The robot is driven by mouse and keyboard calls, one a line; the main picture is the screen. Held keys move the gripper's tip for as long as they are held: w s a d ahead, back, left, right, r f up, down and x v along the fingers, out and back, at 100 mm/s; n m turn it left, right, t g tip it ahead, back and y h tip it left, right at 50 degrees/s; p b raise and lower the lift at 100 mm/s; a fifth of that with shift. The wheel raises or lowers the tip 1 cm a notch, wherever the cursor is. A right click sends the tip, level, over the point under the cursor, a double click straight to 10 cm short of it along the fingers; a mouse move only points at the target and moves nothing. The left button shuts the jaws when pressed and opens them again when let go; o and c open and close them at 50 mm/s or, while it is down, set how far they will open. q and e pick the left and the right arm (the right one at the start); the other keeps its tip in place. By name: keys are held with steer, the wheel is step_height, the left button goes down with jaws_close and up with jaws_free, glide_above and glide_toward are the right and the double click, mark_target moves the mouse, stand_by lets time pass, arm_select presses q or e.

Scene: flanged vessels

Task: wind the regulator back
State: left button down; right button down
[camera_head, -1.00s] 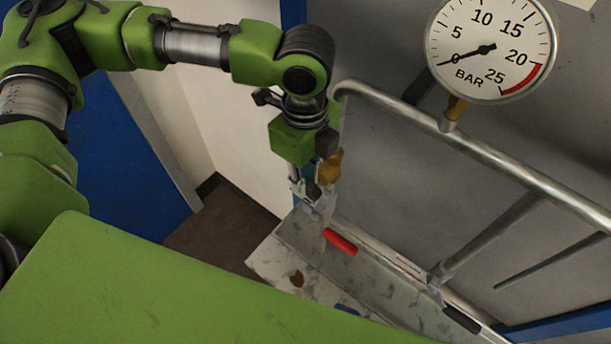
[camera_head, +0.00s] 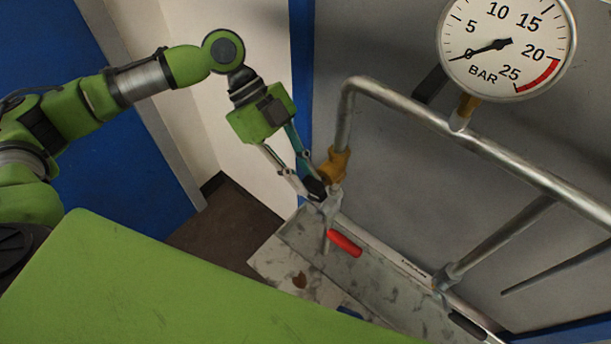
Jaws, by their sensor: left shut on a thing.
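The regulator (camera_head: 335,165) shows as a brass-coloured body on the pipe's downward leg, beside the grey panel. A dark knob-like part (camera_head: 316,187) sits at its lower left, partly hidden by fingers. My left gripper (camera_head: 318,190) reaches it from the upper left, tilted, with its fingers shut on this part of the regulator. The pressure gauge (camera_head: 507,75) at the upper right has its needle near 0 bar. My right gripper is out of view.
A silver pipe (camera_head: 480,145) runs from above the regulator down to the right. A lever with a red grip (camera_head: 344,243) hangs just below my left gripper, above a stained grey tray (camera_head: 385,290). A blue door (camera_head: 120,160) stands at the left.

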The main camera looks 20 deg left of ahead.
arm_select(q)
step_height(320, 180, down, 3)
steer(key=g+h+b, duration=0.1)
steer(key=h+b, duration=0.3)
steer(key=b, duration=0.4)
steer(key=g+h+b, duration=0.2)
steer(key=h+b, duration=0.2)
steer(key=b, duration=0.4)
steer(key=g+h+b, duration=0.1)
steer(key=h+b, duration=0.3)
steer(key=b, duration=0.4)
steer(key=shift+a+f+g+h+b, duration=0.15)
steer(key=shift+g+h+b, duration=0.15)
steer(key=shift+h+b, duration=0.1)
steer(key=shift+w, duration=0.1)
steer(key=c, duration=2.3)
jaws_free()
steer(key=shift+o, duration=0.4)
steer(key=v, duration=1.2)
